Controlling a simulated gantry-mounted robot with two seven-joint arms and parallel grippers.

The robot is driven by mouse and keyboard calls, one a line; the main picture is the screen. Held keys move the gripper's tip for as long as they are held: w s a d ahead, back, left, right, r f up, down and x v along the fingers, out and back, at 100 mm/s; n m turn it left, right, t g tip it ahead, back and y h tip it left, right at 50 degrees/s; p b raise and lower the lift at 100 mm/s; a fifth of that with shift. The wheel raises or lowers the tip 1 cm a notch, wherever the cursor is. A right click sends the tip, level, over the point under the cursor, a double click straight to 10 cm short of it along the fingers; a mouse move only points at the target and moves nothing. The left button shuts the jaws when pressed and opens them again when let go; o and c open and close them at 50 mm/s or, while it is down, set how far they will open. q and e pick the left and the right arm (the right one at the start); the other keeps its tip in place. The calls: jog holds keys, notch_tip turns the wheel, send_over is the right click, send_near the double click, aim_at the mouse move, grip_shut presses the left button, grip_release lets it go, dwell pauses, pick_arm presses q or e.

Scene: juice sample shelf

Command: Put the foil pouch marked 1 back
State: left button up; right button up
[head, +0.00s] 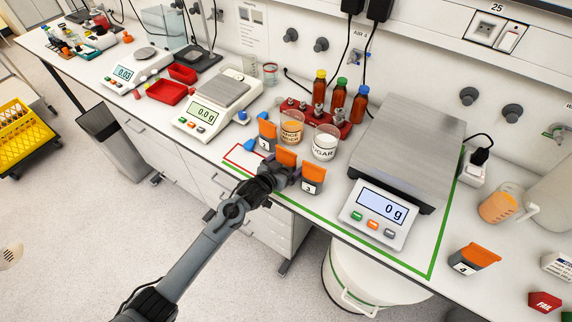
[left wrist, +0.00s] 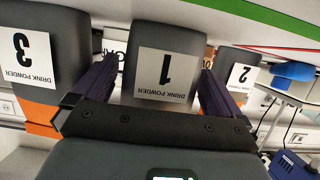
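The foil pouch marked 1 is grey with a white label and shows upside down in the left wrist view (left wrist: 163,35). In the head view its orange top (head: 285,157) shows behind my left gripper (head: 281,171). In the left wrist view the gripper's dark fingers (left wrist: 160,80) lie on either side of the pouch, close to its edges. I cannot tell whether they press on it. The pouch is in line between pouch 2 (head: 267,132) and pouch 3 (head: 312,178). Whether its base touches the bench is hidden. My right gripper is not in view.
Two labelled beakers, one orange (head: 291,128) and one marked sugar (head: 325,144), stand close behind. A large scale (head: 408,150) is to the right. Pouch 4 (head: 474,259) lies farther right. A red outline (head: 238,147) marks bench left of the pouches.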

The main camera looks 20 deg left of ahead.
pick_arm(q)
jog(key=shift+r, duration=0.25)
jog(key=s+a+g+y+p, duration=0.1)
jog(key=s+g, duration=0.9)
jog(key=s, duration=3.1)
jog(key=shift+a+r+y, duration=0.4)
jog(key=shift+r+y, duration=0.05)
jog(key=shift+y, duration=0.45)
jog(key=shift+w+p, duration=0.1)
jog(key=shift+p, duration=0.2)
notch_tip(320, 180, up, 23)
jog(key=p, duration=2.3)
